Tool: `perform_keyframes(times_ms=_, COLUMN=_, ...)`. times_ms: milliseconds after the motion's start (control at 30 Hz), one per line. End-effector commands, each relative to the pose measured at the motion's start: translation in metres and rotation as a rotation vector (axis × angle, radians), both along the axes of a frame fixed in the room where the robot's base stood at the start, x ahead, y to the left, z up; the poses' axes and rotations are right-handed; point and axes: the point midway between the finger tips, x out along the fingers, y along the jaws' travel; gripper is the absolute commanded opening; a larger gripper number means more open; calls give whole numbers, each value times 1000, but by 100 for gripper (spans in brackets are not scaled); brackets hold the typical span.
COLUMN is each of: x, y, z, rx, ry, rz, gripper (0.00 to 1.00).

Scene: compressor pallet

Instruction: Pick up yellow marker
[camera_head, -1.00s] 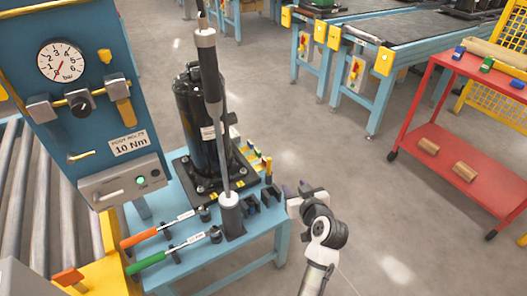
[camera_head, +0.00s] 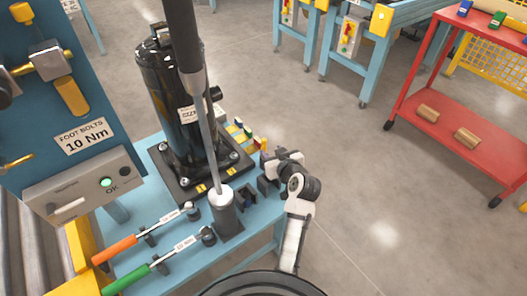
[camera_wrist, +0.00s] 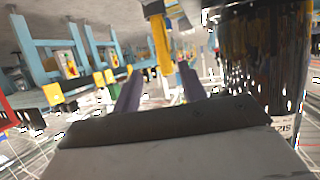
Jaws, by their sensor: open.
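The yellow marker (camera_wrist: 161,45) shows in the wrist view, which looks upside down. It stands in a holder at the top edge of that picture, in line with the gap between my fingers. My gripper (camera_wrist: 160,88) is open, with its two purple-grey fingers apart and nothing visibly held. In the head view, my gripper (camera_head: 268,160) is at the right edge of the blue bench, close to the row of coloured markers. A yellow upright piece (camera_head: 264,144) there appears to be the same marker. Whether the fingers touch it cannot be told.
The black compressor (camera_head: 170,95) stands left of my gripper and fills the right of the wrist view. Black holders (camera_head: 247,197), a grey post tool (camera_head: 226,208) and orange and green wrenches (camera_head: 118,247) occupy the bench (camera_head: 206,262). A red cart (camera_head: 400,88) stands right; floor between is free.

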Motion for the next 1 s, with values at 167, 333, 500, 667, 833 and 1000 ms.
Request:
perform_keyframes(times_ms=167, x=24, y=10, z=-10, rx=1, ry=-1, rz=1, gripper=42)
perform_keyframes(times_ms=333, x=32, y=14, z=-14, rx=-1, ry=0, rz=1, gripper=42)
perform_keyframes(times_ms=500, x=51, y=26, z=-23, rx=0, ry=1, rz=3, gripper=42)
perform_keyframes(times_ms=667, x=68, y=33, z=-32, rx=0, ry=0, rz=1, gripper=42)
perform_keyframes(times_ms=833, x=72, y=35, z=-35, rx=0, ry=-1, rz=1, gripper=42)
perform_keyframes(times_ms=1000, x=72, y=34, z=-35, rx=-1, ry=-1, rz=0, gripper=37)
